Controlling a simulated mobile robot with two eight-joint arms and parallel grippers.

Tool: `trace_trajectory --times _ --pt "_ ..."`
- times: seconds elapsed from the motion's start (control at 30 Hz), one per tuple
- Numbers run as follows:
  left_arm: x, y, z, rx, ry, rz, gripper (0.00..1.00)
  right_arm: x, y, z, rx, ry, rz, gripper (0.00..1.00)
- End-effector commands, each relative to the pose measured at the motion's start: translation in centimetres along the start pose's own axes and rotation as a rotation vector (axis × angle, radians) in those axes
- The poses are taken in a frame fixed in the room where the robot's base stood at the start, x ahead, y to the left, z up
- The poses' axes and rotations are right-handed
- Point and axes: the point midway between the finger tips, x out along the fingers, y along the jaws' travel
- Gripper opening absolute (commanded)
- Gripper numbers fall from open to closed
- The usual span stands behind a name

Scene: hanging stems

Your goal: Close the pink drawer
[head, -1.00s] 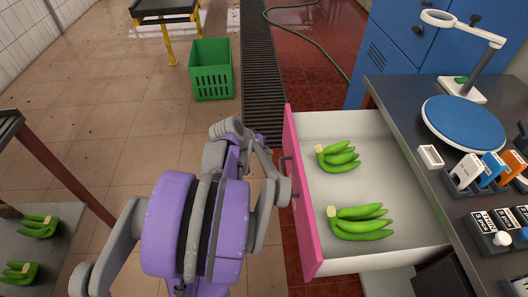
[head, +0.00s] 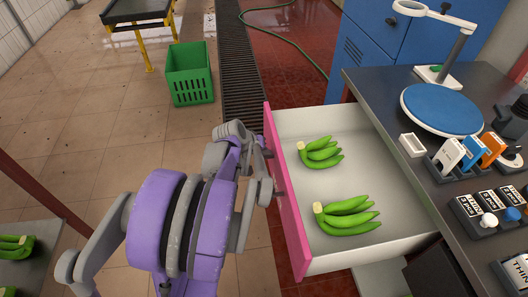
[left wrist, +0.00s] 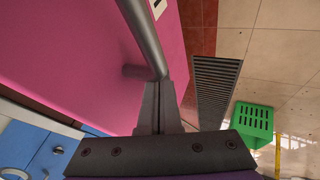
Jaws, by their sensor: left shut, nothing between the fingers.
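The pink drawer (head: 286,188) stands pulled out from the dark-topped bench, its pale inside showing two bunches of green bananas, one farther back (head: 320,153) and one nearer (head: 347,217). My left gripper (head: 266,152) is at the outer side of the pink front, by its grey handle. In the left wrist view the shut fingers (left wrist: 160,85) are empty and their tips meet the end of the grey handle (left wrist: 145,35) in the picture; I cannot tell if they touch. The pink front (left wrist: 70,50) fills the left of that view. My right gripper is not in view.
The bench (head: 400,95) carries a blue round plate (head: 441,108), a ring lamp stand and label holders. A green crate (head: 189,73) stands on the tiled floor beside a drain grate (head: 240,75). Another table with bananas (head: 16,246) is at lower left.

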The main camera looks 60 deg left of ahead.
Motion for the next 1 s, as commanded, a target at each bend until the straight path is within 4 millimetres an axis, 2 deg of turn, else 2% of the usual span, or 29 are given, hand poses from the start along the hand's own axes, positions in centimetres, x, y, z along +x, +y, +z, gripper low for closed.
trace_trajectory --times 0.17,0.37,1.0 --pt "0.8 1.5 0.0 0.003 -0.001 0.003 0.0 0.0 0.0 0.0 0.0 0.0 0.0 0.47" --pt "2.7 5.1 0.1 0.006 -0.004 0.005 0.0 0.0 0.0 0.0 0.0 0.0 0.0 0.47" --pt "11.0 20.6 0.2 0.004 -0.003 0.003 0.0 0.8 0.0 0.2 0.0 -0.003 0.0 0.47"
